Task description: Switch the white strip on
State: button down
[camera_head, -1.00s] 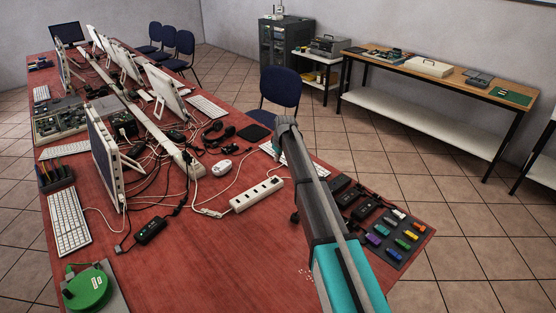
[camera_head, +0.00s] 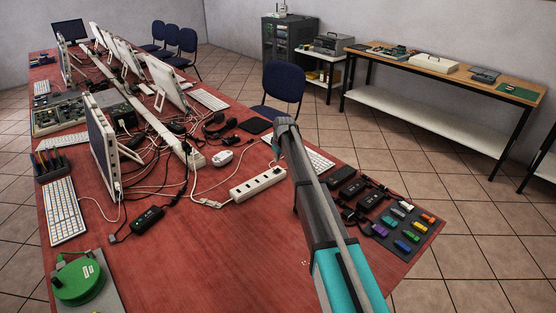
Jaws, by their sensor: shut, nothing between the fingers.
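The white strip (camera_head: 257,185) is a short power strip with a row of sockets, lying on the red table (camera_head: 225,255). A small dark spot shows near its right end; I cannot tell the state of its switch. A white cable runs from its left end. My arm rises from the bottom right, and its upper joint stands just right of the strip in the picture.
Black adapters (camera_head: 347,182) and a dark tray of coloured pieces (camera_head: 408,225) lie to the right. A white mouse (camera_head: 222,157), a headset (camera_head: 215,124) and tangled cables lie behind and left. A long beige rail (camera_head: 150,115) runs along the table. The front middle is bare.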

aim_at(277, 169)
jog(key=shift+w+d+f+b, duration=0.1)
jog(key=shift+f+b, duration=0.8)
jog(key=shift+f, duration=0.15)
jog(key=shift+w+d+f+b, duration=0.1)
jog(key=shift+f+b, duration=0.8)
jog(key=shift+f, duration=0.1)
